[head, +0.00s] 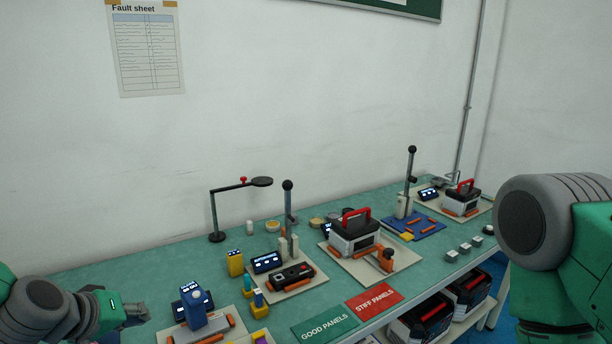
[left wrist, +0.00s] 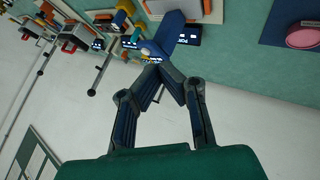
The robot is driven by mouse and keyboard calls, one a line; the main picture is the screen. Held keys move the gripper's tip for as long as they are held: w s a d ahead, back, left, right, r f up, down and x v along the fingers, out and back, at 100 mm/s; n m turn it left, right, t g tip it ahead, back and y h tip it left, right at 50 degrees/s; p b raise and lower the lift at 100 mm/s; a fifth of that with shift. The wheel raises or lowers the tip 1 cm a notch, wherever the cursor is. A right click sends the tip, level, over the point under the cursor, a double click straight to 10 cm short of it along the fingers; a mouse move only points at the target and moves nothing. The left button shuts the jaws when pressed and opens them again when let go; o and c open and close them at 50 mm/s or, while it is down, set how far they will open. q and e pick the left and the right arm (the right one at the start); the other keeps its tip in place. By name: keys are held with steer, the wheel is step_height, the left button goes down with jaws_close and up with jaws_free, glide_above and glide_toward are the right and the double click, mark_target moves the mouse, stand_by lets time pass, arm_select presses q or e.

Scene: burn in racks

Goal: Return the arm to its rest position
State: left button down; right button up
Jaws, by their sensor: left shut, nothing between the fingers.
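My left gripper (head: 130,311) is in the lower left of the head view, at the left end of the green bench, beside the blue device on its plate. In the left wrist view its two fingers (left wrist: 168,72) come together at the tips, with nothing between them. The blue device (head: 194,307) stands apart from the gripper in the head view; it shows beyond the fingertips in the wrist view (left wrist: 172,32). My right arm fills the right edge of the head view, and its gripper is out of the picture.
The bench holds several fixture plates, including one with a red-handled case (head: 352,238). A lamp-like stand (head: 214,215) is at the back. A green mat (head: 325,327) and a red mat (head: 374,299) lie at the front. Cases (head: 420,322) sit on the shelf below.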

arm_select(q)
steer(key=s+d+f+m+g+y+b, duration=0.1)
steer(key=s+f+m+g+b, duration=0.2)
steer(key=s+f, duration=1.1)
steer(key=s+d+f+m+g+y+b, duration=0.1)
steer(key=s+f+g+b, duration=0.4)
steer(key=s+f, duration=1)
steer(key=shift+s+d+f+m+y+b, duration=0.25)
steer(key=shift+d+f+m+b, duration=0.65)
steer(key=shift+f+b, duration=1)
arm_select(e)
step_height(320, 180, down, 12)
steer(key=shift+w+d, duration=0.2)
steer(key=shift+d, duration=0.05)
